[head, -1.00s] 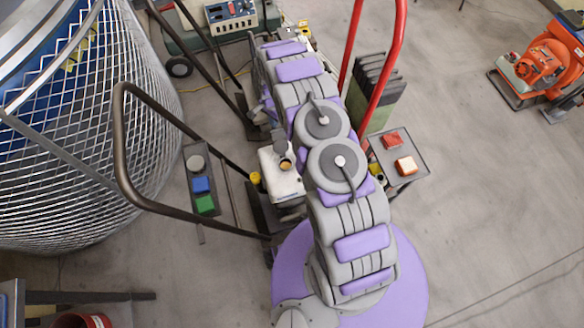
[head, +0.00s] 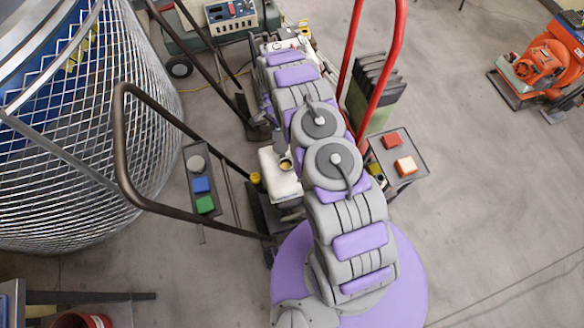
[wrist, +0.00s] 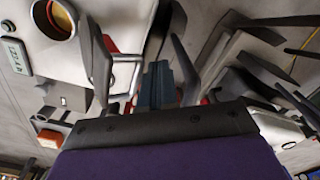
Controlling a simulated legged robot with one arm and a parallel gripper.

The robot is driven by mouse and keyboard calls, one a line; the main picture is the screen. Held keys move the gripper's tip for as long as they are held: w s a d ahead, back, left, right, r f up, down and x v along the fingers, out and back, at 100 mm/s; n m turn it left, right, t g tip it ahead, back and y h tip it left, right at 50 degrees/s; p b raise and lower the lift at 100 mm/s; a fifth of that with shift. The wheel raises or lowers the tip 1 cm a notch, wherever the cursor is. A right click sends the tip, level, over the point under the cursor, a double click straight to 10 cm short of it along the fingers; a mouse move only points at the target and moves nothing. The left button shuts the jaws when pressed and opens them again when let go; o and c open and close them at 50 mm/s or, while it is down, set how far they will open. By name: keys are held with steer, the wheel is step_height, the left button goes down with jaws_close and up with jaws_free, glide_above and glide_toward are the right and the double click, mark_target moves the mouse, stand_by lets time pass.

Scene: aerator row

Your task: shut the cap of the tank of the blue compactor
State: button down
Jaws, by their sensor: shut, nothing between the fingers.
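My gripper (wrist: 156,85) appears in the wrist view as two dark blue-grey fingers together, shut and empty. In the head view my own arm hides it. In the head view another white tank (head: 275,182) with an open neck stands left of my arm. I cannot tell which machine is the blue compactor.
A dark bent handle (head: 123,150) and a red handle (head: 383,100) rise on either side of my arm. A wire-mesh cage (head: 90,150) fills the left. An orange machine (head: 545,65) stands far right. The floor right of my arm is mostly clear.

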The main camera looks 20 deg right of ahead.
mark_target(280, 141)
steer(key=shift+s+r+p, duration=0.4)
steer(key=shift+s+p, duration=0.15)
steer(key=shift+s, duration=0.6)
steer(key=shift+s+r+p, duration=0.4)
steer(key=shift+s+p, duration=0.1)
steer(key=shift+s, duration=0.6)
steer(key=shift+s+r+p, duration=0.4)
steer(key=shift+s+p, duration=0.15)
steer(key=shift+s, duration=0.8)
steer(key=s+r+p, duration=0.1)
steer(key=s+p, duration=0.1)
steer(key=s, duration=0.5)
steer(key=shift+s, duration=0.1)
steer(key=shift+s+f+p, duration=0.25)
steer(key=shift+s, duration=0.7)
steer(key=shift+s+f+p, duration=0.2)
steer(key=shift+s+f, duration=0.05)
steer(key=shift+s, duration=0.65)
steer(key=shift+r, duration=0.1)
step_height(280, 141, up, 8)
steer(key=p, duration=0.2)
steer(key=shift+p, duration=0.3)
